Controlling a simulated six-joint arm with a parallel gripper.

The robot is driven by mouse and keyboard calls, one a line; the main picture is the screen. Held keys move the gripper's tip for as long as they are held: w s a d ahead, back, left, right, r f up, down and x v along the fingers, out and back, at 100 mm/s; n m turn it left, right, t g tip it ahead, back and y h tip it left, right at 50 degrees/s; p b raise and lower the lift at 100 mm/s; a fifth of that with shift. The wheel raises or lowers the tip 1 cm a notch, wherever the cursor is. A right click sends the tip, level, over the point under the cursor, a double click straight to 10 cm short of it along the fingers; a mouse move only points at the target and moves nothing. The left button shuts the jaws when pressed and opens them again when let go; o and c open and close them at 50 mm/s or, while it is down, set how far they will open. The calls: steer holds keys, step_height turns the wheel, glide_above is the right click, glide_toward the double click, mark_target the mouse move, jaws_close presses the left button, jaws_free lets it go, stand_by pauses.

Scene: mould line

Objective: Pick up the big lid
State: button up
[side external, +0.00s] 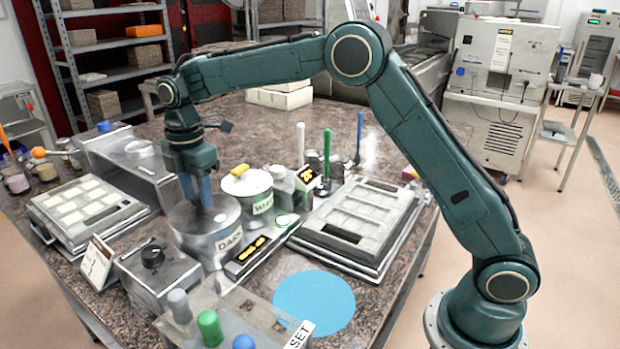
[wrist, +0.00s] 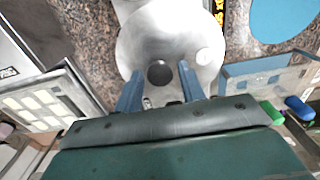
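The big lid is a round grey metal lid (side external: 228,211) on the large pot labelled DARK (side external: 190,243). It fills the upper middle of the wrist view (wrist: 150,40), where its dark round knob (wrist: 160,73) shows. My gripper (side external: 199,205) points down over the lid, with its blue fingertips low at the lid's middle. In the wrist view my gripper (wrist: 160,79) is open, with one finger on each side of the knob. Contact between fingers and knob cannot be told. In the side view the fingers hide the knob.
A smaller white pot with a yellow-handled lid (side external: 240,170) stands close behind. A grey mould tray (side external: 320,240) lies to the right, a tray of white squares (side external: 75,240) to the left. A blue disc (side external: 314,300) lies in front. A box with coloured knobs (side external: 240,310) stands near the front edge.

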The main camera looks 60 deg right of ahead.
mark_target(198, 196)
steer(key=c, duration=0.7)
steer(key=shift+r, duration=0.15)
steer(key=shift+c, duration=0.2)
step_height(198, 196, up, 10)
stand_by(0.5)
